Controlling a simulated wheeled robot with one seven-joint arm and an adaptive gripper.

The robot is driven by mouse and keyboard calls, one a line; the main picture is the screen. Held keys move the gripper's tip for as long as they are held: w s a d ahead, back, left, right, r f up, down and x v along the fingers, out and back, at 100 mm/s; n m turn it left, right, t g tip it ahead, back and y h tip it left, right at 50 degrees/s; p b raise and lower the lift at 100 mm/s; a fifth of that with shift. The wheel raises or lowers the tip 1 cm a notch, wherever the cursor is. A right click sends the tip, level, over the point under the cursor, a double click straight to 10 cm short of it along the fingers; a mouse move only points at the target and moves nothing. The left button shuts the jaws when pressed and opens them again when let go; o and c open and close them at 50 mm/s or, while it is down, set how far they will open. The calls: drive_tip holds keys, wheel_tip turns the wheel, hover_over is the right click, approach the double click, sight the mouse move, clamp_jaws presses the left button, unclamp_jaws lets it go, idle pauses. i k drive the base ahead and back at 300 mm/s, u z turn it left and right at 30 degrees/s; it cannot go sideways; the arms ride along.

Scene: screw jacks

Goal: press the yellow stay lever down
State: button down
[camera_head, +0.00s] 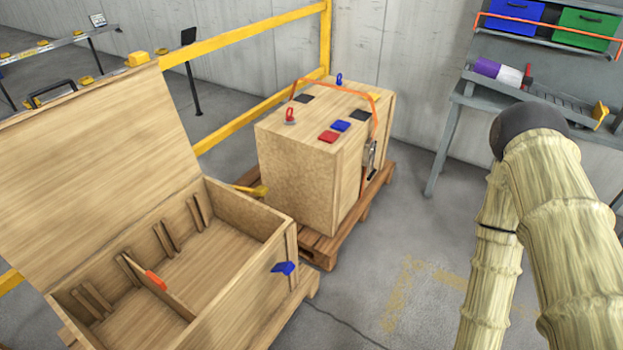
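A yellow lever (251,190) sticks out at the far right corner of the open wooden crate (225,310), near the hinge side of its raised lid (95,165). The lever looks roughly level, with a thicker end to the right. The lid stands tilted back, open. A blue latch-like part (284,268) is on the crate's right wall. My arm, in a pale ribbed sleeve, rises at the right, well apart from the lever. My gripper is not in view.
A closed wooden box (300,185) with an orange strap stands on a pallet (325,247) behind the crate. A yellow rail (235,122) runs behind the lid. A grey workbench (462,100) with bins stands at the back right. The floor between crate and arm is clear.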

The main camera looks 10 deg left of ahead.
sight(260, 191)
drive_tip(key=z, duration=0.2)
drive_tip(key=i, duration=0.4)
drive_tip(key=u, duration=1.35)
